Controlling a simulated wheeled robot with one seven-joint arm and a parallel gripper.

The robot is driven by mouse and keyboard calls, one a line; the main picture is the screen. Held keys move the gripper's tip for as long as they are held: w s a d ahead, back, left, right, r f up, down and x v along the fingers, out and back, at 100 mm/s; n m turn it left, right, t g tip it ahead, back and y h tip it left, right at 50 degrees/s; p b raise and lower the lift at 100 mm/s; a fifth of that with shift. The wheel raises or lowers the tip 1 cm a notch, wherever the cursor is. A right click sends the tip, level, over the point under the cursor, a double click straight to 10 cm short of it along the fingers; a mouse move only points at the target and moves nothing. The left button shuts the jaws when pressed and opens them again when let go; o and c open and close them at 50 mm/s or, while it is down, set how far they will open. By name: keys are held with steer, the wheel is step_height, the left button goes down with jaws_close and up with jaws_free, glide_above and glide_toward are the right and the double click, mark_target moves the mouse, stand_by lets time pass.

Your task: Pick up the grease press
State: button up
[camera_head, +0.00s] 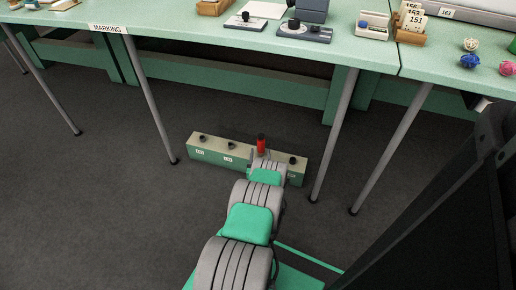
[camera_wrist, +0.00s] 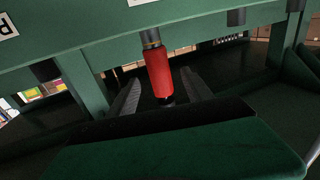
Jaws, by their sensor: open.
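A red cylinder with dark ends, which looks like the grease press (camera_head: 261,140), stands upright at the long green box on the floor. It shows large in the wrist view (camera_wrist: 158,68), between the two grey fingers of my gripper (camera_wrist: 160,80). My gripper is open, with one finger on each side of the red cylinder. I cannot tell whether either finger touches it.
The long green box (camera_head: 215,150) has several black knobs on top and pale labels on its front. It stands on dark floor before the green table (camera_head: 200,38), between thin grey legs. Trays, small devices and coloured balls lie on the table.

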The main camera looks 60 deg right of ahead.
mark_target(261, 149)
steer(key=b+x, duration=0.2)
steer(key=x, duration=0.1)
steer(key=b+x, duration=0.1)
steer(key=b, duration=0.1)
steer(key=shift+w+d+f, duration=0.15)
steer(key=shift+d+f, duration=0.2)
steer(key=shift+d+r, duration=0.2)
steer(key=shift+d, duration=0.1)
steer(key=shift+w, duration=0.1)
steer(key=shift+c, duration=0.2)
jaws_close()
